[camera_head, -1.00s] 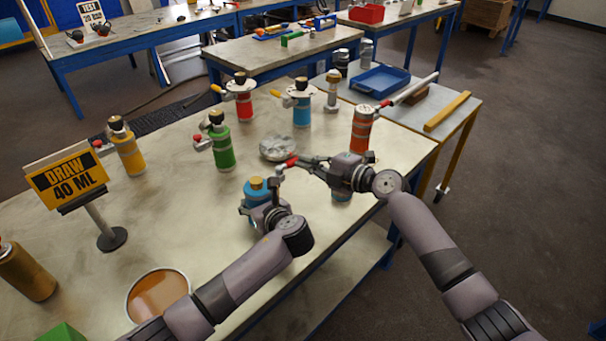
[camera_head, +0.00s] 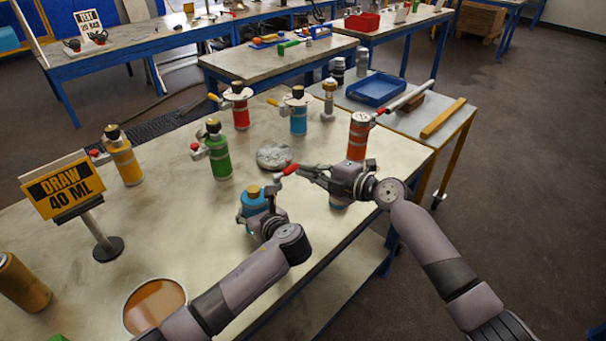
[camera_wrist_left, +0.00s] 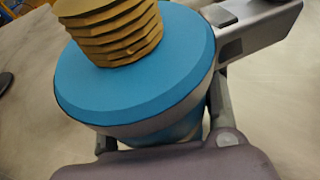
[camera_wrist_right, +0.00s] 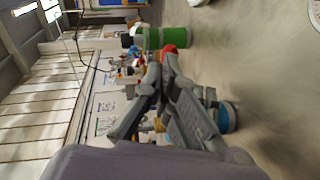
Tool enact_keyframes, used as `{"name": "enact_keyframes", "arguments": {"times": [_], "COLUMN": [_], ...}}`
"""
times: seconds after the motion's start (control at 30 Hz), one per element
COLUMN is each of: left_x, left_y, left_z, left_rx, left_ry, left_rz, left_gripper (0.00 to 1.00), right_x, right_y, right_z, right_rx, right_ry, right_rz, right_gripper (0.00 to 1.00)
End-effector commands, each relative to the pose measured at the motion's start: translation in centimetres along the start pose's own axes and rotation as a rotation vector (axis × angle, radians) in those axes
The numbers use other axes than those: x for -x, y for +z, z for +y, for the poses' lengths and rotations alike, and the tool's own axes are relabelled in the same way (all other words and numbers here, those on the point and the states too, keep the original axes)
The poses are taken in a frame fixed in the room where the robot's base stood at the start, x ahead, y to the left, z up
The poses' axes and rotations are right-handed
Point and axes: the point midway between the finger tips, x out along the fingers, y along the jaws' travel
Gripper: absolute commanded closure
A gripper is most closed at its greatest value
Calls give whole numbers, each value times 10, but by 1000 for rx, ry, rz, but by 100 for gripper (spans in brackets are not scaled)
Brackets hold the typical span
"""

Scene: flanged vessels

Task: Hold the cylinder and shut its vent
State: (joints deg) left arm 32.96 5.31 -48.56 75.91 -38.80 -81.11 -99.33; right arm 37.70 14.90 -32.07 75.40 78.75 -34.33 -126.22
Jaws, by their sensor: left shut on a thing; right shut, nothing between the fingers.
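The blue cylinder (camera_head: 250,205) with a ribbed brass cap stands on the near table, seemingly upright. Its blue top (camera_wrist_left: 180,60) and brass cap fill much of the left wrist view. My left gripper (camera_head: 262,216) is shut on its body. A vent lever with a red grip (camera_head: 290,169) shows above and right of the cylinder; its link to the cylinder is unclear. My right gripper (camera_head: 306,173) is shut and empty, its fingertips beside the red grip. In the right wrist view the fingertips (camera_wrist_right: 160,78) are close to a red piece (camera_wrist_right: 169,49); contact is unclear.
Green (camera_head: 217,155), yellow (camera_head: 124,162), red (camera_head: 240,112), blue (camera_head: 298,118) and orange (camera_head: 358,140) vessels stand around. A grey round flange (camera_head: 273,156) lies behind the lever. A sign (camera_head: 64,189) and a brown-filled dish (camera_head: 154,305) are left.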

Motion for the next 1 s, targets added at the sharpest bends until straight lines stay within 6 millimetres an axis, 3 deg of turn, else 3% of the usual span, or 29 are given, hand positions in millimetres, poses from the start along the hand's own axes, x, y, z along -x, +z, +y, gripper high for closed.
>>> {"name": "enact_keyframes", "arguments": {"times": [0.13, 0.5, 0.77, 1.0], "left_x": [0, 0, 0, 0], "left_y": [-1, -1, 0, 0], "left_z": [0, 0, 0, 0], "left_rx": [-1, 0, 0, 0], "left_ry": [1, 0, 0, 0], "left_rz": [2, 1, 1, 1], "left_gripper": [100, 100, 100, 100], "right_x": [31, 91, 103, 100], "right_y": [0, 46, 51, 25], "right_z": [0, 13, 14, 5], "right_rx": [2, -2, -28, -284], "right_ry": [-2, 0, -4, -32], "right_rz": [-4, -3, 1, -3], "right_gripper": [100, 100, 100, 100]}}
